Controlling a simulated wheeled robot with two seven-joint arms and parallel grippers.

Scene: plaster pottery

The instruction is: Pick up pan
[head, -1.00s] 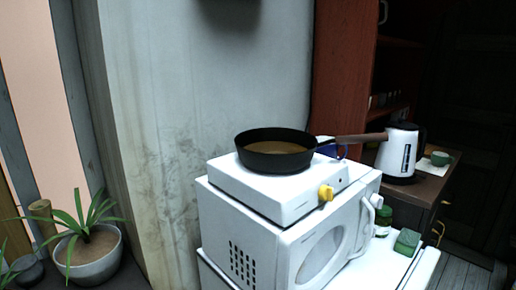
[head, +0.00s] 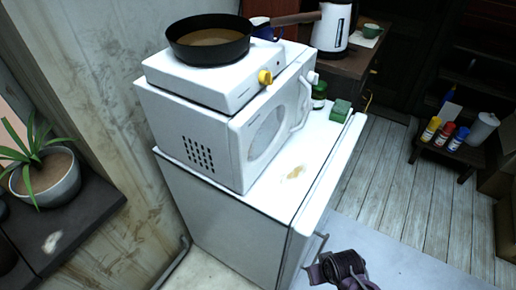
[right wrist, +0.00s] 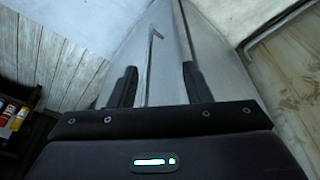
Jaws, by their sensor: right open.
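The black pan (head: 212,53) sits on a white single-burner hot plate (head: 190,88) on top of a white microwave (head: 200,142). A brown layer shows inside the pan, and its brown wooden handle (head: 296,19) points right. My right gripper (head: 328,268) is at the bottom of the head view, low in front of the fridge and well below the pan. In the right wrist view its two dark fingers (right wrist: 160,85) stand apart with nothing between them; the fridge front lies ahead. The pan is not in that view. My left gripper is not in view.
The microwave stands on a white fridge (head: 225,215) with a handle on its front. A green box (head: 340,110) sits on the fridge top. A kettle (head: 332,27) and green cup stand on a side table behind. A potted plant (head: 48,175) is at left.

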